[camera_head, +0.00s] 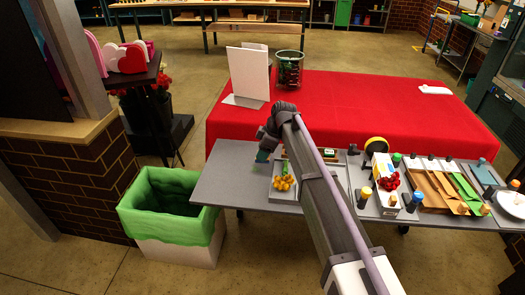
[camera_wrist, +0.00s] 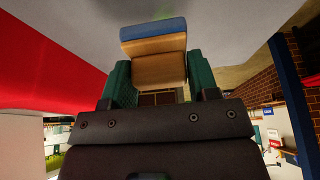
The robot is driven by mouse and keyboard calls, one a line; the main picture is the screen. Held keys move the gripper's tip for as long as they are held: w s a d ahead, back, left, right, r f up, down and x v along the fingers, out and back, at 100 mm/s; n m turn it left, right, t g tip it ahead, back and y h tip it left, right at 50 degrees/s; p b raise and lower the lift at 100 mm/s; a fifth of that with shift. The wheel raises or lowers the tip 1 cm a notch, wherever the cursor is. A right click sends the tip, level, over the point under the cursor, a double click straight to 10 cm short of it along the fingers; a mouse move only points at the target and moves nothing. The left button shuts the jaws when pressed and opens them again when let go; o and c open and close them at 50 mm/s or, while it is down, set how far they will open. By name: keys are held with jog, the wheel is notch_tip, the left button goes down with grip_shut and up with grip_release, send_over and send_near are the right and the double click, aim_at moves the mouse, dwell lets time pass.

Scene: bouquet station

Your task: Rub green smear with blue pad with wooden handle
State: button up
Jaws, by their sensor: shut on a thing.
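The blue pad (camera_wrist: 153,29) with its wooden handle (camera_wrist: 158,62) is in the wrist view, between the teal fingers of my gripper (camera_head: 264,152). My gripper is shut on the wooden handle, and the blue face points away from the palm toward the grey table (camera_head: 222,180). In the head view my gripper is over the left part of this table, low near its surface. I cannot tell whether the pad touches the table. My arm hides part of the table.
A tray with yellow flowers (camera_head: 283,183) is just right of my gripper. Several bottles, red flowers (camera_head: 388,182) and coloured trays crowd the right side. A red-covered table (camera_head: 350,105) with a white board (camera_head: 248,72) stands behind. A green-lined bin (camera_head: 170,215) is at the left.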

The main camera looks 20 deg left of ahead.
jog(key=shift+r+p, duration=1.2)
jog(key=shift+r, duration=0.35)
